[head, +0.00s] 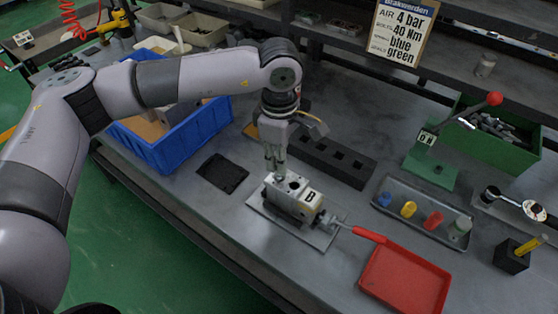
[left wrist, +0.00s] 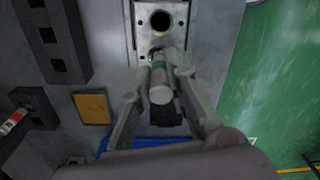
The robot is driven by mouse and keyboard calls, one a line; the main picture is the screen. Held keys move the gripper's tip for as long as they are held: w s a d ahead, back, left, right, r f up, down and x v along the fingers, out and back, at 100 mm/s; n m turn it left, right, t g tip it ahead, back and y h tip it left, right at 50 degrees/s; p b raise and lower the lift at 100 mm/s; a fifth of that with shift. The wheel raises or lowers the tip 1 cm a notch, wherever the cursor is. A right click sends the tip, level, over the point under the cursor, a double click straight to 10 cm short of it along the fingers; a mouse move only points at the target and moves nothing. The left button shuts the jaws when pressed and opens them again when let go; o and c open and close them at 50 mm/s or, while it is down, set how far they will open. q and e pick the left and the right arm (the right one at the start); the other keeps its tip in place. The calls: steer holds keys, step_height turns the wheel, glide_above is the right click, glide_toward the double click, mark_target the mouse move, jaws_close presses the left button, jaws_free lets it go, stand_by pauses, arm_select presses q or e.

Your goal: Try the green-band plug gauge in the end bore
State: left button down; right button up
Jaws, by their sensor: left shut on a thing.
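The valve block (head: 297,199), marked B, sits on a light plate (head: 318,234) on the bench. My left gripper (head: 276,168) points down over the block's left end. In the left wrist view its fingers (left wrist: 160,64) are shut on the plug gauge (left wrist: 160,92), a grey cylinder with a green band. A dark round bore (left wrist: 161,21) in the block lies open just beyond the gauge. The gauge's far end is at the block, but its tip is hidden; I cannot tell whether it is inside a bore. My right gripper is not in view.
A red-handled lever (head: 366,234) sticks out from the block's right side towards a red tray (head: 405,278). A black slotted rack (head: 332,160) lies behind, a blue crate (head: 190,137) to the left. A tray of coloured parts (head: 420,222) stands to the right.

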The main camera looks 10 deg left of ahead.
arm_select(q)
steer(key=shift+r, duration=0.25)
steer(key=shift+r, duration=0.4)
steer(key=shift+r+p, duration=1.1)
steer(key=shift+r, duration=1.95)
steer(key=shift+f, duration=0.1)
